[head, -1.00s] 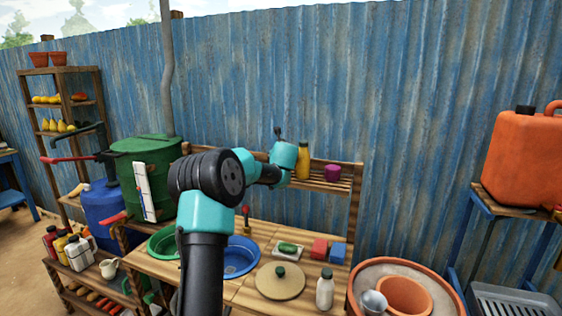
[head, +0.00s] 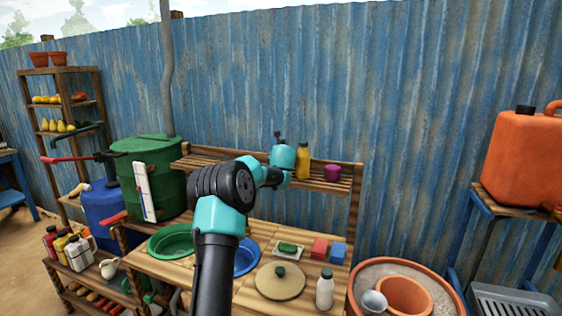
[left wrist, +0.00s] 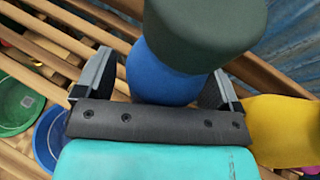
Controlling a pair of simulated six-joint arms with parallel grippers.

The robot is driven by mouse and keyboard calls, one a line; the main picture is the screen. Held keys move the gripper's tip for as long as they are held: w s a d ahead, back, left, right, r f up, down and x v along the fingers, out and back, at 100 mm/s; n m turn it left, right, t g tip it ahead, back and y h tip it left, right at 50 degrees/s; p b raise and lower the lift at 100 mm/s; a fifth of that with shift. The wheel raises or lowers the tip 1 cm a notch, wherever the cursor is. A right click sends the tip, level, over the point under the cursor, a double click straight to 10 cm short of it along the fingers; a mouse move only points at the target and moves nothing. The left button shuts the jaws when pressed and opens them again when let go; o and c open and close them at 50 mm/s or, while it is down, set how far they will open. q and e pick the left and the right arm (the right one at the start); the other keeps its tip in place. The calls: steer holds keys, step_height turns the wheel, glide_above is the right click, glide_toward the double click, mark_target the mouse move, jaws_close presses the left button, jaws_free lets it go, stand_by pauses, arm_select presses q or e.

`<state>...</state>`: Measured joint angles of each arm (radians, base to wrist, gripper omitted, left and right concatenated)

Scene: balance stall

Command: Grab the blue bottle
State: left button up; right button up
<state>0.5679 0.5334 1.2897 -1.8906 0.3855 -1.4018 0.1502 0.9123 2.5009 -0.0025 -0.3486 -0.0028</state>
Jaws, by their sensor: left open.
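The blue bottle (left wrist: 165,72) with a dark green cap (left wrist: 205,28) is close up in the left wrist view. It stands between the two fingers of my left gripper (left wrist: 160,66), which are open on either side of it. Its lower part is hidden by the gripper's palm. In the head view my left wrist reaches to the wooden shelf (head: 335,184) at the wall, and it hides the blue bottle there. I cannot tell whether a finger touches the bottle. My right gripper is not in view.
A yellow bottle (head: 302,161) stands just right of my wrist on the shelf, with a purple container (head: 332,172) beyond it. Below are a green basin (head: 170,242), a blue basin (head: 247,258), two sponges and a white bottle (head: 325,290). The corrugated wall is behind.

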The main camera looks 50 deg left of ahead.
arm_select(q)
steer(key=shift+c, duration=0.3)
steer(key=c, duration=1.1)
steer(key=shift+r, duration=0.1)
steer(key=shift+r, duration=1.6)
steer(key=s+d, duration=0.3)
steer(key=d, duration=0.1)
steer(key=s+d+r, duration=0.1)
steer(key=s+d, duration=0.6)
steer(key=d, duration=0.1)
steer(key=shift+s+r, duration=0.3)
steer(key=shift+r, duration=0.05)
